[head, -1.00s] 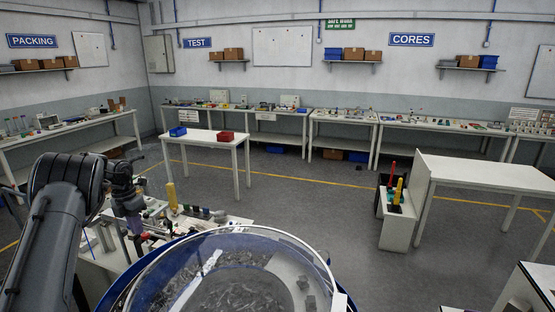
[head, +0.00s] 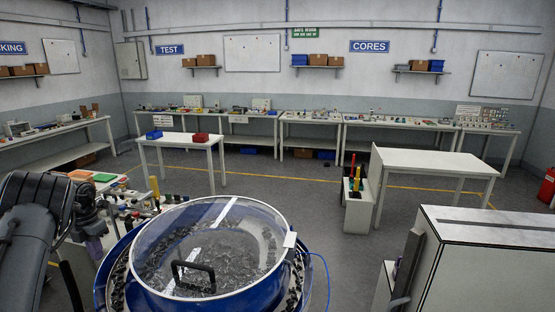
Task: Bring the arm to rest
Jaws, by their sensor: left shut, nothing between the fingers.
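My left arm comes in at the lower left of the head view. Its gripper (head: 96,243) points down over the left bench, beside the bowl and apart from it. The gripper is small and dark here, shut, with nothing seen held. The connector bowl (head: 146,290) is a round blue feeder with a clear lid and a black handle (head: 193,275). Many small dark parts lie inside it. My right gripper is not in view.
A bench with green and orange trays (head: 104,177) and small parts stands behind the gripper. A white-topped cabinet (head: 490,240) stands at the right. A white table (head: 435,162) and a smaller one (head: 180,140) stand farther back. Grey floor between them is open.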

